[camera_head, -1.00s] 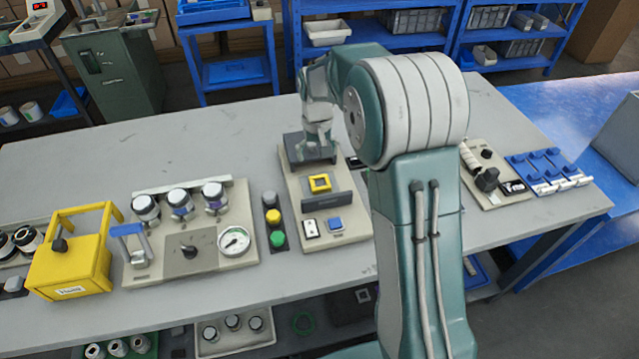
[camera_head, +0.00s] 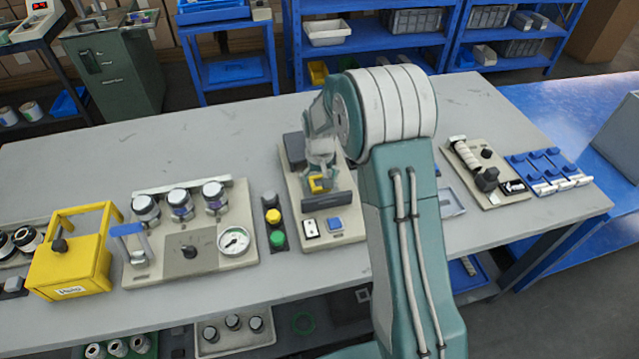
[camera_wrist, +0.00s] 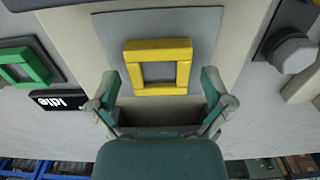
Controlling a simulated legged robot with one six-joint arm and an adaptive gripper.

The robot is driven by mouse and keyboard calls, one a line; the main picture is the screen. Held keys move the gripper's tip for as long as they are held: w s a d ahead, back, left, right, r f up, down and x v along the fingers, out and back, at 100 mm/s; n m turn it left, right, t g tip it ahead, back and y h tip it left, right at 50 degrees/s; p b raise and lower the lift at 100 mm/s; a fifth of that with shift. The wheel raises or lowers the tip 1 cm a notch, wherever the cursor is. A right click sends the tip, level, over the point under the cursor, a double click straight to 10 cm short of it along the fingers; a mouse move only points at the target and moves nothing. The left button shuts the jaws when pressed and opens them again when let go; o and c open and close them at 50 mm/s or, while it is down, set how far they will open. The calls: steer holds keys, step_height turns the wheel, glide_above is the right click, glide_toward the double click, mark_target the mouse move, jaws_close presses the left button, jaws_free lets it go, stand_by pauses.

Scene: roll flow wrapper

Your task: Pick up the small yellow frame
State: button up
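The small yellow frame (camera_head: 316,188) is a hollow square on the beige panel (camera_head: 347,232) in the middle of the table, partly hidden by my gripper (camera_head: 322,172) in the head view. In the wrist view the yellow frame (camera_wrist: 157,45) lies flat on a grey plate (camera_wrist: 208,30) and shows whole. My gripper (camera_wrist: 160,78) is open and empty. One finger is left of the frame and one right, with gaps on both sides. I cannot tell how high the fingertips are above the plate.
A dark upright bar (camera_head: 327,202) stands just in front of the frame. A green frame (camera_wrist: 38,65) lies to the left in the wrist view, and a grey knob (camera_wrist: 293,52) to the right. A gauge panel (camera_head: 160,262) and yellow box (camera_head: 65,265) stand further left on the table.

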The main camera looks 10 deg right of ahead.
mark_target(320, 183)
steer(key=c, duration=0.8)
steer(key=shift+r, duration=0.5)
step_height(320, 183, up, 2)
steer(key=shift+r, duration=0.2)
steer(key=s+r, duration=0.3)
steer(key=s, duration=0.1)
steer(key=s+r, duration=0.3)
steer(key=s, duration=0.2)
steer(key=s+r, duration=0.3)
steer(key=s, duration=0.2)
steer(key=shift+s+r, duration=0.1)
steer(key=shift+r, duration=0.25)
